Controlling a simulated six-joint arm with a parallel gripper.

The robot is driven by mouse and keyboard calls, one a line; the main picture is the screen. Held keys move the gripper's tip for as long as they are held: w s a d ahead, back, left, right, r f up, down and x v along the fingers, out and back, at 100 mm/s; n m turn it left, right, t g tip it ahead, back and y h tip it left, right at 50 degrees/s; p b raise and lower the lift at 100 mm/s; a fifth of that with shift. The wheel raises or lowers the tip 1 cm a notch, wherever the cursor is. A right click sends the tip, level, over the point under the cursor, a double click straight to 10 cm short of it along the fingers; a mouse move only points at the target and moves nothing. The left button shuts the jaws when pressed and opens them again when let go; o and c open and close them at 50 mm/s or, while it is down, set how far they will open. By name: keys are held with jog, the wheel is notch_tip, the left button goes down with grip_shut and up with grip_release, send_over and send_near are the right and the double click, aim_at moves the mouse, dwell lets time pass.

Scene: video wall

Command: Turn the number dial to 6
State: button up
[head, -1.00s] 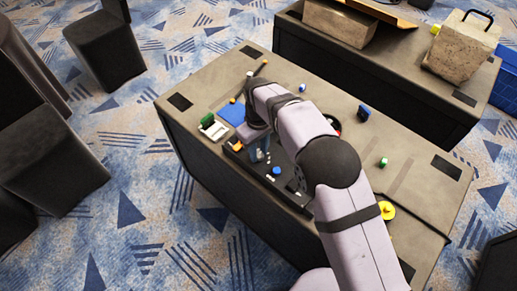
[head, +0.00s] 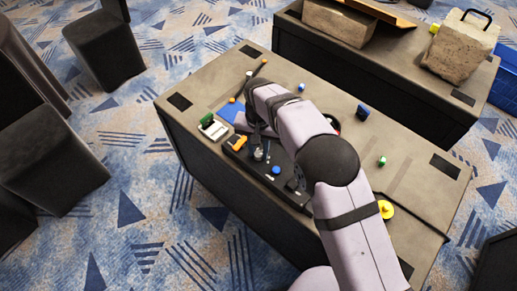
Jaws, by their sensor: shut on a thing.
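A black control panel (head: 262,178) lies on the near side of the table, with several small controls on it. My gripper (head: 259,153) points down onto the panel's upper part, below my bent wrist. Its fingers are close together, shut on a small control that appears to be the number dial. The dial is mostly hidden by the fingers, and its numbers and pointer cannot be read. A blue knob (head: 276,170) stands on the panel just below and right of the gripper. An orange part (head: 238,143) sits left of the gripper.
A white block with a green part (head: 208,125) and a blue plate (head: 231,111) lie left of my arm. A yellow disc (head: 386,209), a green knob (head: 382,161) and a blue piece (head: 363,112) lie on the right. A second table (head: 400,75) stands behind.

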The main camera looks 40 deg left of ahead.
aim_at(259, 153)
jog(key=shift+r+m, duration=0.1)
jog(key=shift+m, duration=2.1)
jog(key=o, duration=1)
jog(key=shift+o, duration=0.2)
jog(key=shift+r+b, duration=0.75)
jog(key=shift+r, duration=2.9)
